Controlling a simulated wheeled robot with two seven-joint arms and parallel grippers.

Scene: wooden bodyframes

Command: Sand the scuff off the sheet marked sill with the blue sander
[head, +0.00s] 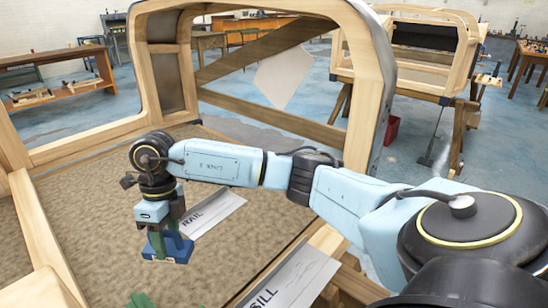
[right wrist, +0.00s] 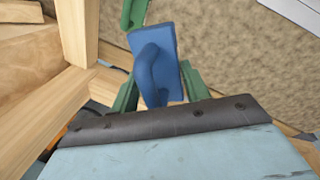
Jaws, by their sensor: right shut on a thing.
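My right gripper (head: 165,238) is shut on the blue sander (head: 181,249), low over the brown panel beside the left end of the sheet marked RAIL (head: 215,211). I cannot tell whether the sander touches the panel. In the right wrist view the sander (right wrist: 168,48), with its looped handle, sits between the green fingers of my right gripper (right wrist: 158,88). The sheet marked SILL (head: 292,277) lies nearer and to the right, cut by the bottom edge; faint grey marks show on it. Green tips at the bottom edge appear to be my left gripper (head: 140,300), mostly out of frame.
A wooden bodyframe (head: 360,100) with upright posts and rails surrounds the brown panel (head: 90,220). A pale diamond-shaped sheet (head: 285,77) is on its far brace. Another frame (head: 425,50) stands behind on trestles, near a red bin (head: 391,130). Benches line the back.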

